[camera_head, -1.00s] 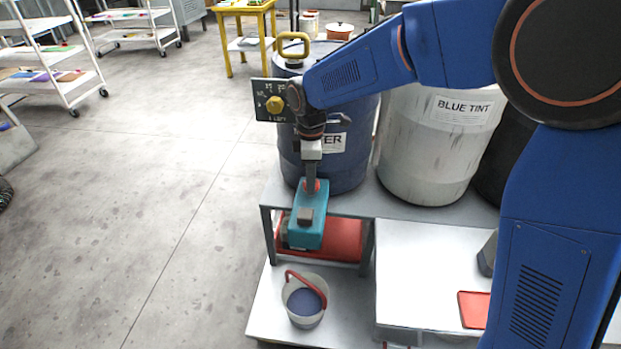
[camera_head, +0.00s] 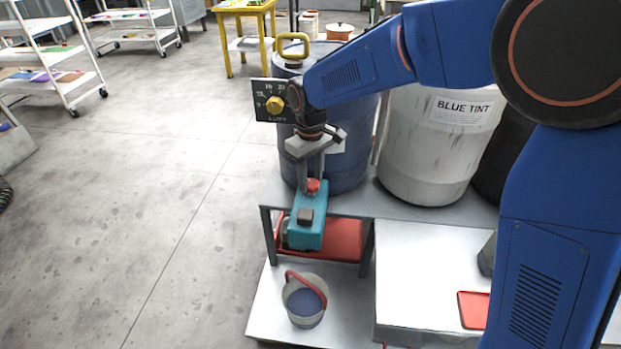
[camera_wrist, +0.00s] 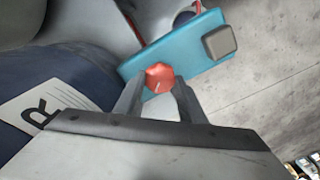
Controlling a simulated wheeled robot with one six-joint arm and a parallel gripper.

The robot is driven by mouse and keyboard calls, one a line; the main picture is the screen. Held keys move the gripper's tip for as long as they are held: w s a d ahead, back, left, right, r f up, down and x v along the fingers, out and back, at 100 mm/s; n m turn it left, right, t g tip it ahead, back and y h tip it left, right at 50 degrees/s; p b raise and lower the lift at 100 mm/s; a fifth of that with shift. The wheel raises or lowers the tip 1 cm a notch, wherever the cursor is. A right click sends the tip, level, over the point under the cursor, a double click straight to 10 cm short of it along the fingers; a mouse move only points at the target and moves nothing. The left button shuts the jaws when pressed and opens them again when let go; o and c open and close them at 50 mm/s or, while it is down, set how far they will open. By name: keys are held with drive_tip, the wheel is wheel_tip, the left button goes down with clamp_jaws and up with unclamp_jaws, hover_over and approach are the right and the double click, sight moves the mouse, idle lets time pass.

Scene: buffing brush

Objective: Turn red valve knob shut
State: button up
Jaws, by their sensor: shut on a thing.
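In the wrist view the red knob (camera_wrist: 158,78) shows a small pale mark and lies between the two finger ends (camera_wrist: 160,88). The teal body (camera_wrist: 185,45) shows beyond it. The fingers hide the sides of the knob.
A blue drum (camera_head: 345,165) stands close behind my gripper. A white drum labelled BLUE TINT (camera_head: 425,150) stands to its right. A bucket with a red handle (camera_head: 305,303) sits below on the low shelf. A red tray (camera_head: 474,310) lies at lower right. Open floor lies left.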

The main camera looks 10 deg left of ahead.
sight(312, 183)
drive_tip(key=m, duration=0.3)
drive_tip(key=shift+m, duration=0.4)
drive_tip(key=shift+d+m, duration=0.1)
drive_tip(key=shift+m, duration=1.8)
drive_tip(key=o, duration=1)
drive_tip(key=shift+o, duration=0.2)
drive_tip(key=shift+r, duration=0.1)
wheel_tip(312, 183, up, 17)
drive_tip(key=shift+r, duration=0.15)
